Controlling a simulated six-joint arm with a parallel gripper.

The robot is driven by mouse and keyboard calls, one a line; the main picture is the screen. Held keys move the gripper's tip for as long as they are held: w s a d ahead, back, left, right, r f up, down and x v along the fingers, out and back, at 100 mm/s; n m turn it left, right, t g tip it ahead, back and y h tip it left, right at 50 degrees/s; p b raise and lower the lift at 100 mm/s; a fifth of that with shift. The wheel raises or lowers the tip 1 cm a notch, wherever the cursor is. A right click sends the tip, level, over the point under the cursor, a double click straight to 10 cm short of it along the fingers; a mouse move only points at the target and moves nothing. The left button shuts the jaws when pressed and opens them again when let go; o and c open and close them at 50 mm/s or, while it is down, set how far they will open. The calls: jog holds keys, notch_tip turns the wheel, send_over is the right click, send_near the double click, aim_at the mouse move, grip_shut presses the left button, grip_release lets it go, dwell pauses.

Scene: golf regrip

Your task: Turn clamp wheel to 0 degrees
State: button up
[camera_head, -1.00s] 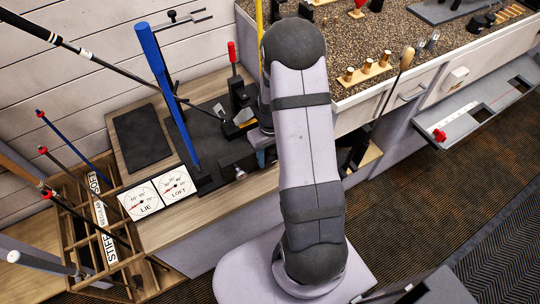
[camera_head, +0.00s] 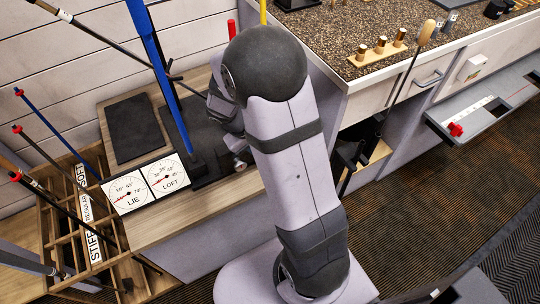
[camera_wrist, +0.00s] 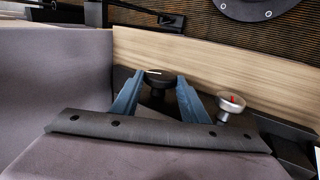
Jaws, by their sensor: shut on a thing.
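In the wrist view a dark round wheel (camera_wrist: 165,77) with a white line on its top sits between the two blue fingers of my gripper (camera_wrist: 159,84). I take it to be the clamp wheel. The fingers are shut on its sides, and the white line lies nearly level across the picture. A silver knob (camera_wrist: 232,102) with a red mark stands apart to the right of the fingers; a silver knob also shows in the head view (camera_head: 240,166). In the head view my arm hides the dark wheel, the fingertips and much of the black bending machine (camera_head: 209,146).
The LIE dial (camera_head: 128,191) and LOFT dial (camera_head: 166,174) stand at the wooden bench's front. A blue bar (camera_head: 168,85) rises steeply from the machine. A shaft rack (camera_head: 70,235) is at the left. A stone-topped counter (camera_head: 350,45) is to the right.

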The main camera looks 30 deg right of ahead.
jog(key=shift+a+f+h+b, duration=0.2)
jog(key=shift+h+b, duration=0.7)
jog(key=shift+b, duration=0.6)
jog(key=shift+r, duration=0.15)
jog(key=o, duration=1)
jog(key=shift+p+v, duration=0.35)
jog(key=shift+v, duration=3.3)
